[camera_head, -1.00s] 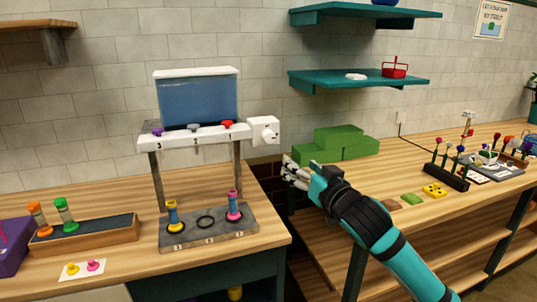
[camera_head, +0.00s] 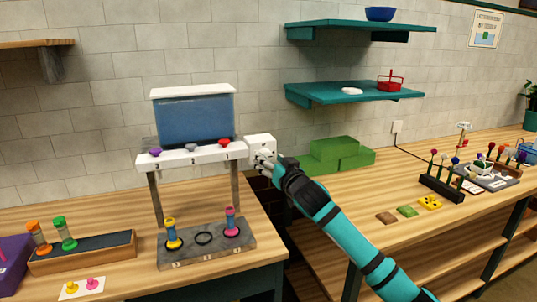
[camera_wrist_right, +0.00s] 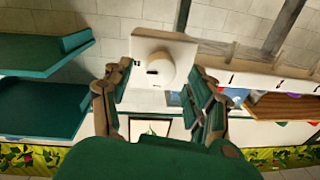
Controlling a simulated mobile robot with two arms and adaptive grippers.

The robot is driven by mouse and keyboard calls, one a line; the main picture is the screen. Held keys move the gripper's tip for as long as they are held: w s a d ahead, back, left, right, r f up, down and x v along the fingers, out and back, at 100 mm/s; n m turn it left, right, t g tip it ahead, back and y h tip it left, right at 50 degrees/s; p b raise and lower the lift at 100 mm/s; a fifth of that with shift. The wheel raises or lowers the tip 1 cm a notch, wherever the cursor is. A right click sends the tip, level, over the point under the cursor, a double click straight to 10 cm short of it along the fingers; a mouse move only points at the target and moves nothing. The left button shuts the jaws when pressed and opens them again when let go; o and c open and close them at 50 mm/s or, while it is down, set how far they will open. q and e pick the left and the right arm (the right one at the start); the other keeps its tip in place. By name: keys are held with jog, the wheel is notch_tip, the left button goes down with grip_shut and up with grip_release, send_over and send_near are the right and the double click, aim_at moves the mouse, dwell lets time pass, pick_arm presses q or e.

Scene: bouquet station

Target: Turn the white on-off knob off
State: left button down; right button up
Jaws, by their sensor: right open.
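The white on-off knob (camera_wrist_right: 157,71) is a round knob on a square white plate (camera_wrist_right: 140,46), right ahead in the right wrist view. In the head view its white box (camera_head: 259,142) sits at the right end of the water tank's white rail; the gripper partly covers the knob there. My right gripper (camera_head: 266,163) is at the front of this box. In the right wrist view its two fingers stand apart on either side of the knob, open and empty. Whether they touch it I cannot tell. My left gripper is not in view.
The blue water tank (camera_head: 195,118) stands on posts above a grey base (camera_head: 206,247) with a yellow and a pink tube. Green blocks (camera_head: 338,155) sit behind my right arm. Teal shelves (camera_head: 352,93) hang to the right. A gap separates the two tables.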

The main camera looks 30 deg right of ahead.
jog(key=shift+w, duration=0.75)
jog(key=shift+d, duration=0.1)
jog(key=shift+c, duration=0.3)
jog(key=c, duration=1.1)
